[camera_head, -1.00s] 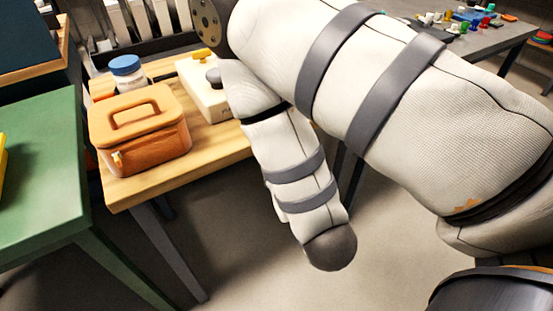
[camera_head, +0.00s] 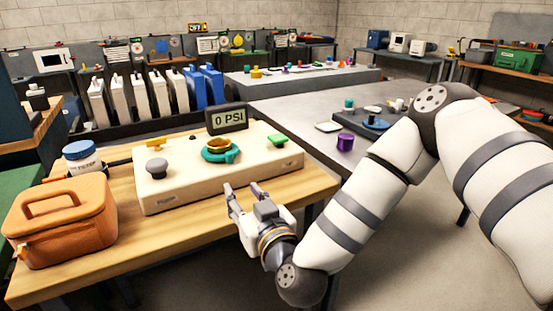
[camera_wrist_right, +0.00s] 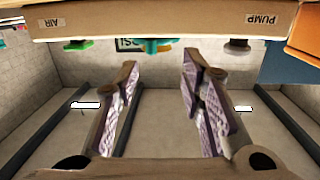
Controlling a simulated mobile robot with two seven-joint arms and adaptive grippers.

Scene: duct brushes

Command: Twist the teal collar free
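The teal collar (camera_head: 221,152) sits around a brass-coloured fitting on top of a cream panel box (camera_head: 168,192), which rests on the wooden table. My right gripper (camera_head: 244,190) is open and empty. It is in front of the box, near its front edge and below the collar in the head view. In the right wrist view, which is upside down, the gripper's two fingers (camera_wrist_right: 158,85) are spread apart, and the teal collar (camera_wrist_right: 158,46) shows just beyond the box edge, between them. My left gripper is in neither view.
The box also carries a grey knob (camera_head: 156,167), a yellow handle (camera_head: 153,143), a green piece (camera_head: 277,140) and a display reading 0 PSI (camera_head: 228,118). An orange case (camera_head: 62,225) and a blue-lidded jar (camera_head: 82,157) stand at the left. Grey benches are behind.

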